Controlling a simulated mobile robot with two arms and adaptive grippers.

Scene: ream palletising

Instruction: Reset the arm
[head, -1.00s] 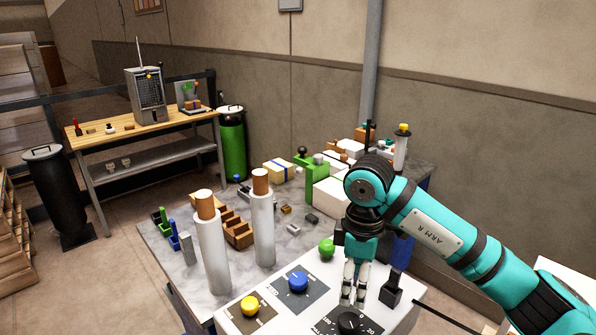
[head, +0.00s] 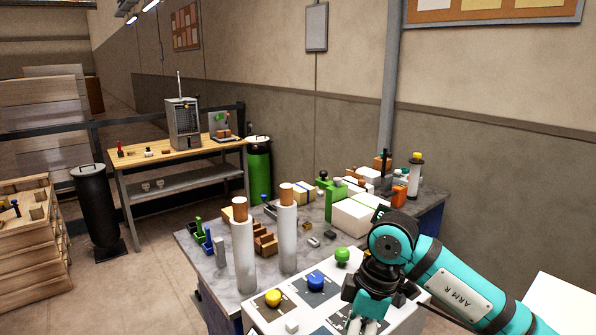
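My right arm (head: 455,285), teal and black with an "ARM R" label, comes in from the lower right. Its gripper (head: 363,326) points down over the white control panel (head: 262,318) at the bottom edge. The panel carries a yellow knob (head: 273,298), a blue knob (head: 316,280) and a green knob (head: 342,255). The part of the panel below the gripper is hidden. My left gripper is not in view.
A grey table (head: 200,262) behind holds white reams (head: 352,217) and several small items. A wooden bench (head: 180,152) and dark bin (head: 97,215) stand farther back.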

